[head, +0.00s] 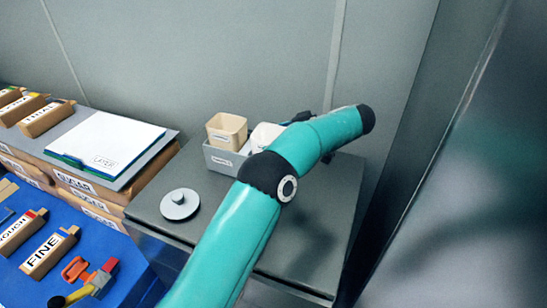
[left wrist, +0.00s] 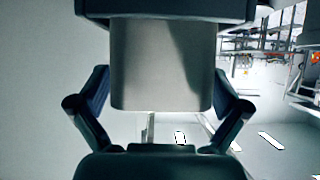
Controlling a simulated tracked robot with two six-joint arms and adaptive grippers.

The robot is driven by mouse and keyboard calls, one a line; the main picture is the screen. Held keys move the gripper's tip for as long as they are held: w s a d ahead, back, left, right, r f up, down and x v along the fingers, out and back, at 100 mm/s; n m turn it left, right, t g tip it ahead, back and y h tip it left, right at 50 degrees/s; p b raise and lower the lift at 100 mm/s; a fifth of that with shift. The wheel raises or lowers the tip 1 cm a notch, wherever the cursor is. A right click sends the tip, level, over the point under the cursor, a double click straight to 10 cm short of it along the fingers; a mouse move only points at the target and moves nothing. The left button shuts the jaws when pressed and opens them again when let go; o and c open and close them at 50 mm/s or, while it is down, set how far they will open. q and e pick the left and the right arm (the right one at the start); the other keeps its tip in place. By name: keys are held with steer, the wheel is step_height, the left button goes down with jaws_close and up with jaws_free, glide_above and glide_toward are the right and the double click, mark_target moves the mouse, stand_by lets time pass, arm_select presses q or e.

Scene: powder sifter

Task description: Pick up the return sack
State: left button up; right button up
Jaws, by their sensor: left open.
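Nothing in view is clearly marked as the return sack. A pale, off-white container (head: 265,136) sits in a grey tray (head: 222,159) on the dark cabinet top, partly covered by my left arm. My left gripper (head: 300,118) shows only as dark parts behind the teal arm, close to this container. In the left wrist view my left gripper (left wrist: 160,75) is open, with one finger on each side of a smooth greyish-beige thing (left wrist: 162,60). I cannot tell whether that is the pale container or whether the fingers touch it. My right gripper is out of view.
A beige cup (head: 227,130) stands in the tray's left part. A round grey lid with a knob (head: 179,203) lies at the cabinet's left. Labelled boxes (head: 47,118), a white board (head: 108,141) and a blue surface (head: 95,240) lie further left. A wall rises behind.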

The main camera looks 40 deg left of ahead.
arm_select(q)
steer(key=c, duration=1.5)
steer(key=shift+c, duration=0.2)
